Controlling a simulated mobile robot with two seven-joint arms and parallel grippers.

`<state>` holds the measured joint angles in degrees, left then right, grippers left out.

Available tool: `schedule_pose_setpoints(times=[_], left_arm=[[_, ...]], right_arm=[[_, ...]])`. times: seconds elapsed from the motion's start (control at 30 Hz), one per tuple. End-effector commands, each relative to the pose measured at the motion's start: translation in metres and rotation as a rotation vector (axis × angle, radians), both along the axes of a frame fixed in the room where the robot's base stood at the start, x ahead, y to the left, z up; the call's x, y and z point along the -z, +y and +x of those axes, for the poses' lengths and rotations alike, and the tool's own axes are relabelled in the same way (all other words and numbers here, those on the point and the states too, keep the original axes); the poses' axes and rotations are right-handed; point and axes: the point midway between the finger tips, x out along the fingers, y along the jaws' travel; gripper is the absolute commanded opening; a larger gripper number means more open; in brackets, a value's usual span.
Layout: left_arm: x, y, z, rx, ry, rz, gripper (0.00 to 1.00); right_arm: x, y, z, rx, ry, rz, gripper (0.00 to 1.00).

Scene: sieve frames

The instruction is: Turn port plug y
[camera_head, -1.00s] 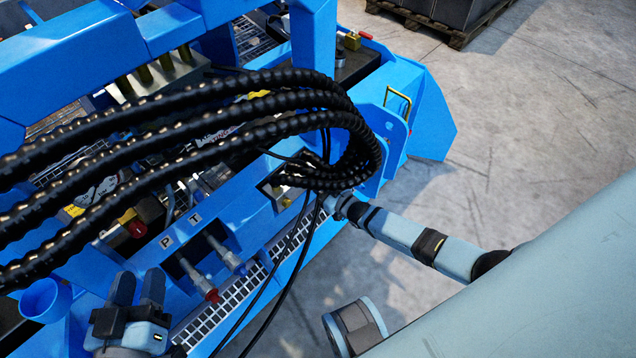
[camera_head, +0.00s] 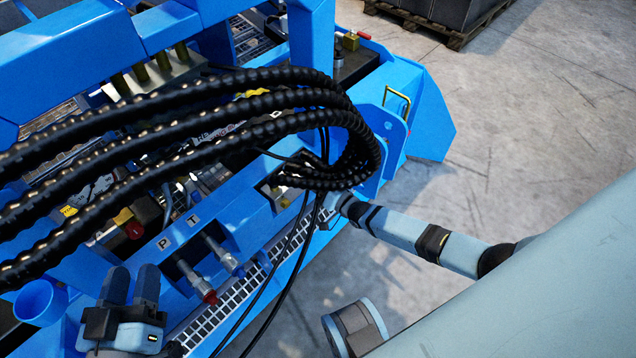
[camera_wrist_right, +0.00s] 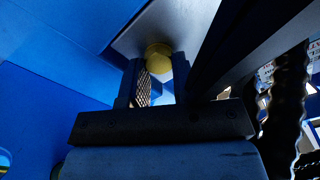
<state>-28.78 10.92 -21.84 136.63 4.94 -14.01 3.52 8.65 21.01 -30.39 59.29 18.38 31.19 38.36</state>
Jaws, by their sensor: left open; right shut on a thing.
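In the right wrist view, a brass-yellow plug (camera_wrist_right: 158,57) sits on a grey plate, at the tips of my right gripper (camera_wrist_right: 156,80). The gripper's dark fingers are shut on it, one on each side. No letter on this plug can be read. In the head view my right arm reaches to the blue machine's edge, and black hoses hide its gripper and the plug. My left gripper (camera_head: 131,287) is open and empty at lower left, beside the metal P and T fittings, one with a red end (camera_head: 209,297).
Thick black ribbed hoses (camera_head: 230,110) arch over the blue machine (camera_head: 255,205). A blue cup (camera_head: 40,302) is left of my left gripper. A metal grating (camera_head: 225,313) runs along the near edge.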

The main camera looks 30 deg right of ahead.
Motion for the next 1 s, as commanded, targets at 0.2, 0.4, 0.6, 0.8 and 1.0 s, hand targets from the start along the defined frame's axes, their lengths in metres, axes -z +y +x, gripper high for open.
schedule_pose_setpoints(times=[0.2,0.4,0.6,0.8,1.0], left_arm=[[-0.0034,-0.0014,0.002,0.001,-0.013,-0.007,0.43],[-0.0037,-0.0021,0.0022,-0.002,-0.01,-0.013,0.43],[-0.0016,-0.0026,0.0006,-0.004,-0.001,-0.016,0.43],[0.0018,-0.0023,-0.002,-0.004,0.009,-0.013,0.43],[0.0017,-0.0013,-0.0023,-0.001,0.01,-0.005,0.43]], right_arm=[[0.0001,0.0,0.0002,0.0,0.009,0.025,0.03],[-0.0001,0.0,0.0002,0.0,0.009,0.026,0.03],[-0.0001,0.0,0.0002,0.0,0.009,0.025,0.38],[-0.0001,0.0,0.0002,0.0,0.009,0.025,0.52],[0.0,-0.0011,-0.0028,0.0,0.01,0.025,0.52]])
